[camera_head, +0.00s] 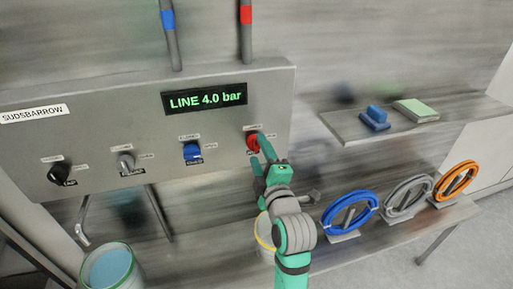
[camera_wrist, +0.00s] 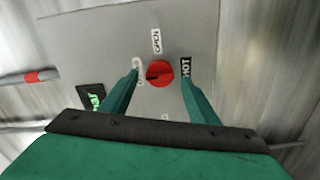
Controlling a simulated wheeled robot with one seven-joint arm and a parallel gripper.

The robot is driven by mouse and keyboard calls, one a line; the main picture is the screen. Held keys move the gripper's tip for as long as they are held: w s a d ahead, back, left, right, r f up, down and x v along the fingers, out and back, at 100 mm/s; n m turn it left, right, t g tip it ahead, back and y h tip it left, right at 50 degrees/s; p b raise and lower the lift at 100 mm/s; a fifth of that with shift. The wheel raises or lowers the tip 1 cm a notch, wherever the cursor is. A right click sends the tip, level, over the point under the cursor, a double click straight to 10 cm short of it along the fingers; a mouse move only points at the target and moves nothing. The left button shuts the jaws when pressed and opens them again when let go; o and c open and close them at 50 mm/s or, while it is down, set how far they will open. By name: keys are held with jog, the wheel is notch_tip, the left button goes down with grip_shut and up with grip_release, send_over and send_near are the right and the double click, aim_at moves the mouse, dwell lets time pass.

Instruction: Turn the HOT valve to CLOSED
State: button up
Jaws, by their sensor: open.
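The HOT valve is a red knob (camera_head: 252,141) at the right end of the grey panel (camera_head: 100,115). It also shows in the wrist view (camera_wrist: 159,74), with a dark mark on its left side towards a white label (camera_wrist: 137,70) partly hidden by a finger. The OPEN label (camera_wrist: 156,40) is above the knob there, and the black HOT label (camera_wrist: 186,68) is to its right. My gripper (camera_head: 262,150) is open at the knob. In the wrist view its two fingers (camera_wrist: 160,80) lie on either side of the knob with gaps; contact is not visible.
A blue knob (camera_head: 192,151), a grey knob (camera_head: 126,160) and a black knob (camera_head: 60,172) sit left on the panel. The display (camera_head: 205,101) reads LINE 4.0 bar. A bucket (camera_head: 264,235) stands below my gripper; hose coils (camera_head: 350,213) are to the right.

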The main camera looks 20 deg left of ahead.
jog(key=v, duration=0.7)
jog(key=shift+s+d, duration=0.15)
jog(key=shift+s, duration=0.1)
